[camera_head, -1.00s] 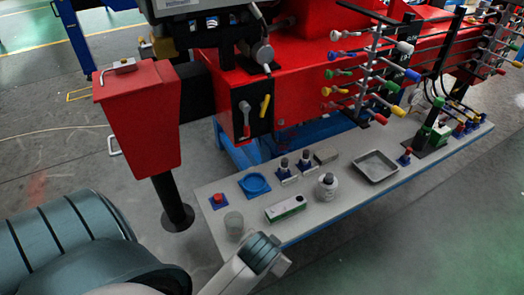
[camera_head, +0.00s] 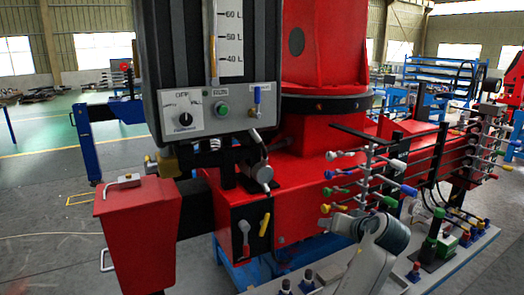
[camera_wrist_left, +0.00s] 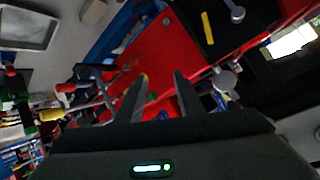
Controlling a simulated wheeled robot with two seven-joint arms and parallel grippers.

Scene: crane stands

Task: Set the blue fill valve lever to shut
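The blue fill valve lever (camera_head: 257,95) is on the dark tank panel in the head view, right of the green button. Its small blue handle stands upright above the valve body. My left gripper (camera_wrist_left: 158,88) shows in the left wrist view as two dark fingers with a gap between them, nothing clearly held. It points at the red machine and its coloured levers, and I cannot make out the blue fill valve lever in that view. A pale arm link of mine with a teal cap is at lower right in the head view; no fingers show there. My right gripper is not in view.
The panel has a white knob plate (camera_head: 185,119), a green button (camera_head: 222,109) and a level gauge (camera_head: 230,40). Below are a red lever (camera_head: 244,230) and a yellow lever (camera_head: 264,224). A rack of coloured levers (camera_head: 365,180) stands at right. A red box (camera_head: 137,235) juts out at left.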

